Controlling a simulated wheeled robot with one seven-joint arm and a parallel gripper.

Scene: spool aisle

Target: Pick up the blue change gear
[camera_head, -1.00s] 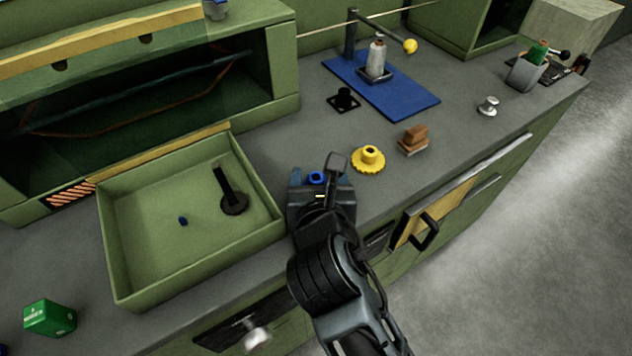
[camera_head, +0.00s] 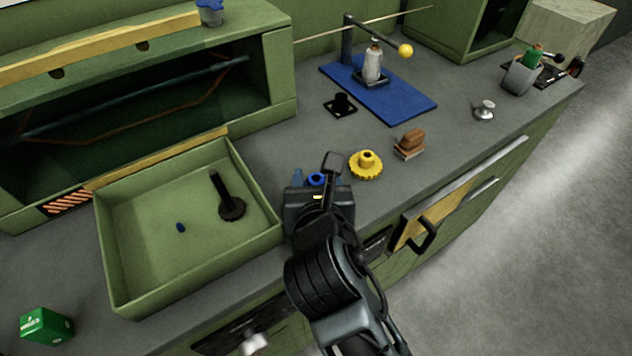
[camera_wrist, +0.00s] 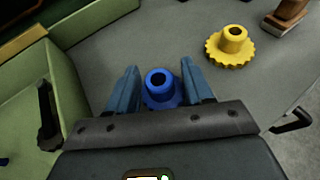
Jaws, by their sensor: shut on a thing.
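The blue change gear (camera_wrist: 160,88) is a blue toothed disc with a raised hub and a central hole. In the wrist view it sits between the two bluish fingers of my gripper (camera_wrist: 161,88), which is shut on it. In the head view only the gear's blue hub (camera_head: 316,179) shows above my gripper (camera_head: 315,178); the rest is hidden by the gripper and wrist. I cannot tell whether the gear still touches the bench.
A yellow gear (camera_head: 366,166) and a brown-handled block (camera_head: 409,145) stand to the right. A green tray (camera_head: 187,282) with a black upright peg (camera_head: 224,195) is close on the left. A blue mat (camera_head: 405,103) lies behind. A green box (camera_head: 46,326) is front left.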

